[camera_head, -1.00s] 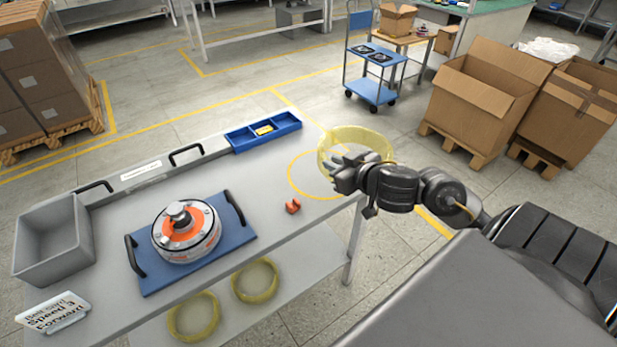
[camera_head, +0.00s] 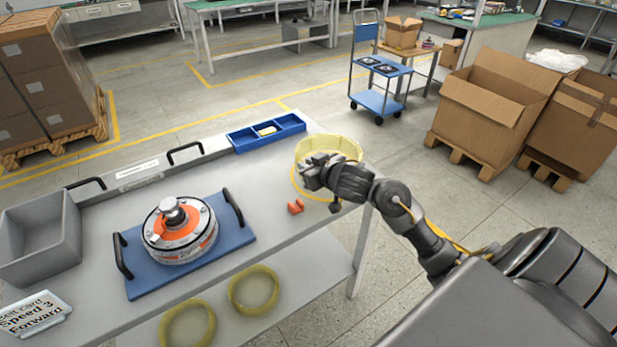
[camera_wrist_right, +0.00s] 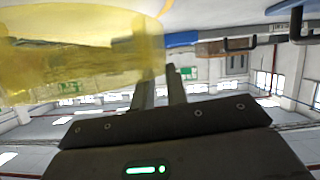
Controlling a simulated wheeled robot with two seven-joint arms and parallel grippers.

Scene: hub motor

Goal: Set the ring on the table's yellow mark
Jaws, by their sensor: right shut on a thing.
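A translucent yellow ring (camera_head: 330,148) is held by my right gripper (camera_head: 318,165) at the right end of the table. The fingers are shut on the ring's near wall; the ring also fills the upper left of the right wrist view (camera_wrist_right: 70,65). The yellow mark, a circle outline (camera_head: 293,180) on the grey tabletop (camera_head: 262,190), lies under the ring and is partly hidden by the ring and gripper. Whether the ring touches the tabletop I cannot tell. My left gripper is not in view.
A hub motor (camera_head: 180,232) sits on a blue pad with black handles. A small orange part (camera_head: 295,206) lies near the mark. A blue tray (camera_head: 266,132) stands at the back edge, a grey bin (camera_head: 40,240) at left. Two more yellow rings (camera_head: 254,290) lie on the lower shelf.

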